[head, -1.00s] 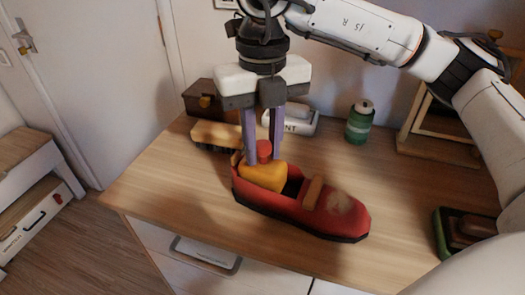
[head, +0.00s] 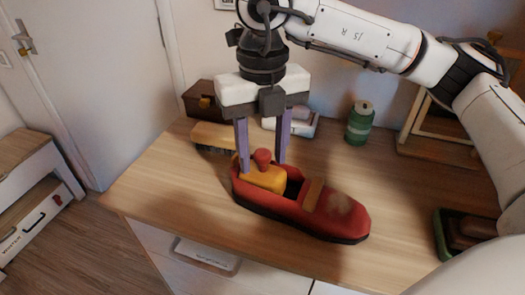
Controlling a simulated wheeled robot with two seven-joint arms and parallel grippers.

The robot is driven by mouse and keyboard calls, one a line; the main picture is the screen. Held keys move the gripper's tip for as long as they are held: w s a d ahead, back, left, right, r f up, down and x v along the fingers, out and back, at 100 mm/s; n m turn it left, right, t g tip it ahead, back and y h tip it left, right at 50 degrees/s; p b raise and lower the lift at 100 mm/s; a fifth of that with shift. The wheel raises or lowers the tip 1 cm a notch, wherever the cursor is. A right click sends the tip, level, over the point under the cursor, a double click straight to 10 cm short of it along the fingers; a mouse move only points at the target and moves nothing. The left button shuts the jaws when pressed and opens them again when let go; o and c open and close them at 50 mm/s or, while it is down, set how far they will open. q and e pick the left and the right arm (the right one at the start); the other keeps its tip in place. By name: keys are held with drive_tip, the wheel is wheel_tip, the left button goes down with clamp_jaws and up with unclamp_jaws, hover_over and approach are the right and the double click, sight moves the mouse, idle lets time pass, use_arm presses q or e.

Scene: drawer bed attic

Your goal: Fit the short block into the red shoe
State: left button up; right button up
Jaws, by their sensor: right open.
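The red shoe (head: 335,212) lies on the wooden desk, its toe pointing right and toward the front. The short block (head: 264,181), yellow with a red knob (head: 262,156) on top, sits in the heel end of the shoe's opening. The knob leans a little to the left. My right gripper (head: 262,168) points down from above with its two purple fingers apart, one on each side of the knob. Whether the fingertips touch the block or shoe I cannot tell. My left gripper is not in view.
A green can (head: 360,122) stands behind right. A wooden frame (head: 430,135) and a dark green tray (head: 440,235) are at right. The desk's front left is clear.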

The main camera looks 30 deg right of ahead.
use_arm(q)
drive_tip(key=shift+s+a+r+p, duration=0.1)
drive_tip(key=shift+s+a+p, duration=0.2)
drive_tip(key=shift+p, duration=0.35)
use_arm(e)
wheel_tip(320, 180, up, 12)
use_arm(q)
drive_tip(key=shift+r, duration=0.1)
use_arm(e)
drive_tip(key=shift+f, duration=0.1)
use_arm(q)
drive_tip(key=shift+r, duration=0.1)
use_arm(e)
drive_tip(key=shift+s+f, duration=0.1)
